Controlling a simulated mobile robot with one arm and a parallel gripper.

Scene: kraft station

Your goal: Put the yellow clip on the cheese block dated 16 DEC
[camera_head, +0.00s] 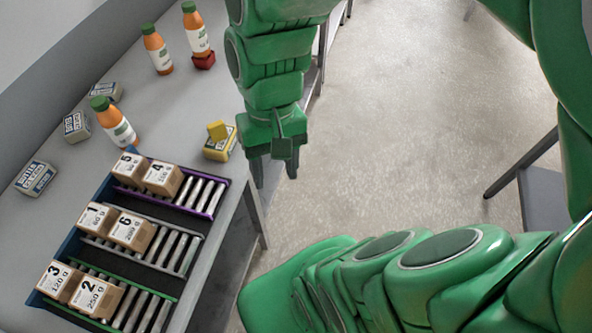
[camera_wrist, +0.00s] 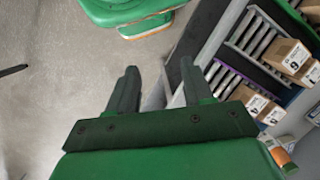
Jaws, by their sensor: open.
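A small yellow clip (camera_head: 217,130) shows on top of or against a yellow-edged block (camera_head: 220,148) near the table's right edge. Three grey-and-blue labelled blocks, which look like cheese blocks, lie farther left: one at the left edge (camera_head: 36,178), one in the middle (camera_head: 76,126) and one behind it (camera_head: 106,93). Their printed dates are too small to read. My gripper (camera_head: 275,178) is open and empty, pointing down just past the table's right edge, to the right of the clip.
A rack of roller lanes (camera_head: 185,250) holds several numbered cartons (camera_head: 130,229) at the front. Orange bottles stand on the table (camera_head: 157,50), on a red block (camera_head: 199,32) and near the rack (camera_head: 113,122). Open floor (camera_head: 400,120) lies right of the table.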

